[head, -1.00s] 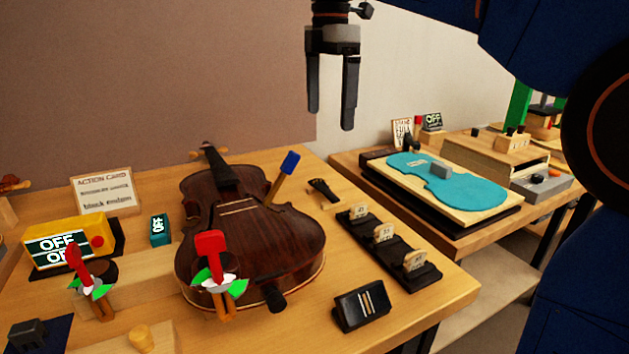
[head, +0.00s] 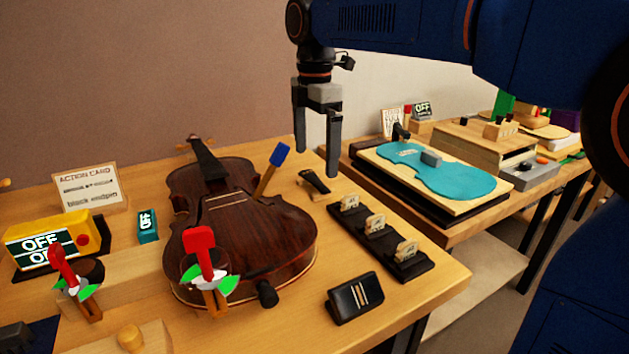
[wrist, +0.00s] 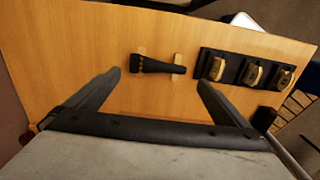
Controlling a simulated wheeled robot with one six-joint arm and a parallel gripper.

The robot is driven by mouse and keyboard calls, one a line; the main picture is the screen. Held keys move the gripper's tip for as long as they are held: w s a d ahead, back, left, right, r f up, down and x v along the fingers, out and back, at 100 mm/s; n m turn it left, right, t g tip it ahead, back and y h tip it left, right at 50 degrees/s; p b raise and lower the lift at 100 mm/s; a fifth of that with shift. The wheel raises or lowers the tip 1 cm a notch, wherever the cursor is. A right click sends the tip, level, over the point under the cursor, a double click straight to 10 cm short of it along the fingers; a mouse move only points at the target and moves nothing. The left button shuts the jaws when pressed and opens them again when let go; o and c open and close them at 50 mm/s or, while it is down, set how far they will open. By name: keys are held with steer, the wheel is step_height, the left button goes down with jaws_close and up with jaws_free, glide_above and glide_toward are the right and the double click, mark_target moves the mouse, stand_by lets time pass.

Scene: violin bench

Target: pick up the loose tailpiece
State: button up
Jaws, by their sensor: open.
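The loose tailpiece (head: 315,181) is a small dark wedge on the bench, right of the violin (head: 240,230) and behind the row of bridges. In the wrist view the tailpiece (wrist: 157,65) lies across small pale wooden supports, its wider end to the left. My gripper (head: 317,162) is open and empty, above the bench near the tailpiece. In the wrist view my gripper's fingers (wrist: 160,82) are spread wide, and the tailpiece shows between and beyond their tips. A gap in height remains, but I cannot tell how much.
A black rack with several bridges (head: 377,224) stands close to the tailpiece. A blue-handled tool (head: 272,168) stands up beside the violin. A dark block (head: 354,297) sits near the front edge. A second bench with a teal violin-shaped plate (head: 440,172) is at the right.

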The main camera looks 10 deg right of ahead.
mark_target(316, 178)
steer(key=shift+w+d+f, duration=0.1)
steer(key=shift+w+f, duration=0.05)
steer(key=shift+f, duration=1.2)
steer(key=shift+w+d+f, duration=0.1)
steer(key=shift+f, duration=1.2)
steer(key=c, duration=0.9)
